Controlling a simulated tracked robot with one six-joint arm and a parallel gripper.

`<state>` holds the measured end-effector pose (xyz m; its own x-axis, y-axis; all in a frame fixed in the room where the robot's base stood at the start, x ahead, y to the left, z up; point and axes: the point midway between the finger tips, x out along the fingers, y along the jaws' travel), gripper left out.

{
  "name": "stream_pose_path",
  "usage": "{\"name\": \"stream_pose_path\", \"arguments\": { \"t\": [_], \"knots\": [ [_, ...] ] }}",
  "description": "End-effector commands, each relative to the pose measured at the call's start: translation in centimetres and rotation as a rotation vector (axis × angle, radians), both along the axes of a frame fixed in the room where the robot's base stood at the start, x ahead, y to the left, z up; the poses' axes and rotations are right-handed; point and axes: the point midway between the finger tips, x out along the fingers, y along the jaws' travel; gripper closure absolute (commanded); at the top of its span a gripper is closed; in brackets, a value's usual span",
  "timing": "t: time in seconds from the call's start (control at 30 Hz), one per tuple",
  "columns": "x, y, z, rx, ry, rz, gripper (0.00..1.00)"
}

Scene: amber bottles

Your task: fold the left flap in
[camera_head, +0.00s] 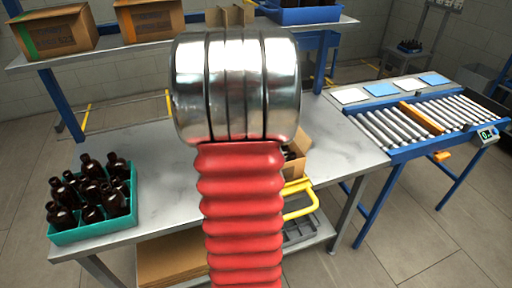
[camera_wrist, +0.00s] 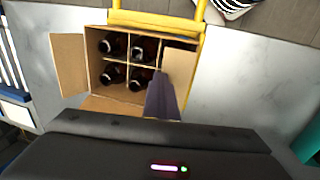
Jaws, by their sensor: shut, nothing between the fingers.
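An open cardboard box (camera_wrist: 122,92) stands on the table, with dark amber bottles (camera_wrist: 113,45) in its divided cells. In the wrist view, one side flap (camera_wrist: 69,65) sticks outward at the left. The opposite flap (camera_wrist: 181,60) at the right leans inward over the cells beside it; this is the flap on the teal crate's side. A near flap (camera_wrist: 112,106) lies outward. My gripper (camera_wrist: 163,82) is shut and empty, at the inner edge of the right-hand flap; whether it touches is unclear. In the head view my arm hides most of the box (camera_head: 297,166).
A teal crate (camera_head: 120,223) of several bottles stands at the table's left. A yellow frame (camera_wrist: 152,20) runs along the box's far side in the wrist view. A roller conveyor (camera_head: 385,125) adjoins at right. The table (camera_head: 155,165) between crate and arm is clear.

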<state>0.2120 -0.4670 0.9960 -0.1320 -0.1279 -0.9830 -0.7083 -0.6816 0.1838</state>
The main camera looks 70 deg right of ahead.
Motion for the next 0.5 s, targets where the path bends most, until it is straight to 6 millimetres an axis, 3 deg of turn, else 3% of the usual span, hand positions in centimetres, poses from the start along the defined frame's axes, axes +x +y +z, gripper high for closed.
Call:
{"name": "stream_pose_path", "arguments": {
  "t": [0.5],
  "knots": [
    [0.98, 0.99, 0.55, 0.002, 0.0, 0.002, 1.0]
  ]
}}
